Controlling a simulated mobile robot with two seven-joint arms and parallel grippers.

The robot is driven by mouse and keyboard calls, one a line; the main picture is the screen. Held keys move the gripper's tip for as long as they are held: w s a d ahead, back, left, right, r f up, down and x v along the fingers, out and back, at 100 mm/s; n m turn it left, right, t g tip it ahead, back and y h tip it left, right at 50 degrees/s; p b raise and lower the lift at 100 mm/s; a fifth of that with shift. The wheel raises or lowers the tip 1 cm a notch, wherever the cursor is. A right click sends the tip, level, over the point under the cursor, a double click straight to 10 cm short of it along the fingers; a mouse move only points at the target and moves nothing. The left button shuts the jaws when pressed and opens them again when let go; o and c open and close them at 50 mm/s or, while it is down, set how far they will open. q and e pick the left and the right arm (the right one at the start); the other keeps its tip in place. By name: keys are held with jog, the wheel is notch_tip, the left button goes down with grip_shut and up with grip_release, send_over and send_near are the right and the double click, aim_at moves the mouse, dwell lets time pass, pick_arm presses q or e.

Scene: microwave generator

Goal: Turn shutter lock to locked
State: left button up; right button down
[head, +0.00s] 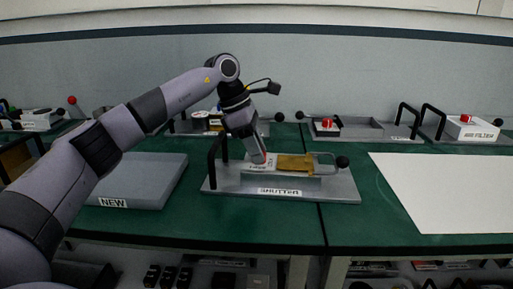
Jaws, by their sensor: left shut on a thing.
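The shutter unit (335,189) is a grey tray with a label reading as shutter (280,191) on its front edge. It sits on the green bench in the middle of the head view. A brass-coloured plate (290,163) lies on it, with a metal loop and a dark round knob (342,162) at the right end. My left gripper (259,157) points down at the left part of the unit, beside the brass plate, shut on a small part there. The gripper hides most of that part, so I cannot tell the lock's position. My right gripper is not in view.
A grey tray labelled NEW (140,180) lies left of the unit, below my left arm. A white sheet (440,190) covers the right of the bench. Behind stand a grey tray with a red knob (360,130) and an air filter box (471,129). Black upright handles rise nearby.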

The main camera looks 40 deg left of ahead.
pick_arm(q)
jog(key=shift+n, duration=0.3)
jog(key=n+t+p, duration=0.1)
jog(key=n, duration=0.1)
jog(key=shift+s+d+r+n+y, duration=0.1)
jog(key=shift+n+y, duration=0.2)
jog(key=n+t+y, duration=0.1)
jog(key=n, duration=0.2)
jog(key=shift+d+n, duration=0.1)
jog(key=shift+n, duration=0.2)
jog(key=n+y, duration=0.1)
jog(key=n, duration=0.2)
jog(key=n+y, duration=0.1)
jog(key=n, duration=0.2)
jog(key=shift+d+y+p, duration=0.2)
jog(key=shift+y+p, duration=0.1)
jog(key=shift+p, duration=0.1)
jog(key=shift+n+y, duration=0.9)
jog(key=shift+n, duration=1.6)
jog(key=o, duration=1)
jog(key=shift+o, duration=0.2)
